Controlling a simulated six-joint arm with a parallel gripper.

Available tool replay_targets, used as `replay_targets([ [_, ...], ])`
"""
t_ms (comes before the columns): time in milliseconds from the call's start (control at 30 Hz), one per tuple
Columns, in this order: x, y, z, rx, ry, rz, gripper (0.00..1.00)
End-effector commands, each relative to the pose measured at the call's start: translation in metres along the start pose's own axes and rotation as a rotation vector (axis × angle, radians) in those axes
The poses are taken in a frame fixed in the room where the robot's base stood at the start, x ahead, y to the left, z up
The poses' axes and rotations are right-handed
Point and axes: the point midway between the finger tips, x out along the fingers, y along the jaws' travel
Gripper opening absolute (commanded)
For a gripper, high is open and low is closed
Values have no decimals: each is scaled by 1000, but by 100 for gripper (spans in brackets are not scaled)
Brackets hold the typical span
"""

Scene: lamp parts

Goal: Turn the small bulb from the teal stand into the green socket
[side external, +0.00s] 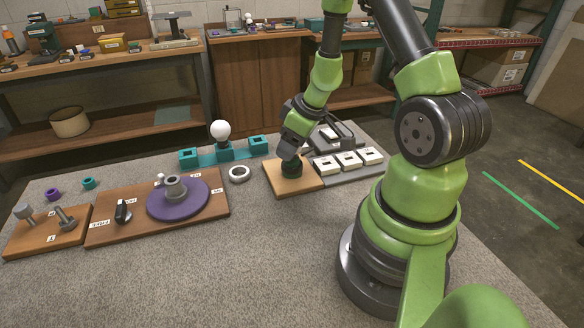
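The teal stand (237,151) stands at the back middle of the table. One large round white bulb (220,130) sits upright in its middle holder; the left and right holders show no bulb. The dark green socket (292,169) is on a tan wooden board to the right of the stand. My gripper (291,158) points down right over the socket, close to or touching it. Its fingers are small and partly hidden, so I cannot tell if they are open or shut. I see no small bulb; anything between the fingers or in the socket is hidden.
A white ring (239,173) lies between the stand and the tan board (274,183). A grey tray with white square blocks (349,160) is right of the socket. A purple disc (178,199) lies on a brown board at left. The front of the table is clear.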

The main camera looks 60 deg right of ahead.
Motion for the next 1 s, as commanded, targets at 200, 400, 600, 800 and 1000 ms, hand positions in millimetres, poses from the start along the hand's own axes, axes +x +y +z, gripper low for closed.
replay_targets([
  [200,0,-1,1,-18,-3,-10,61],
  [400,1,-1,1,-150,-4,-64,61],
  [600,1,-1,0,-307,-5,-128,61],
  [800,1,-1,0,-475,-6,-199,61],
  [1000,1,-2,0,-562,-8,-235,61],
])
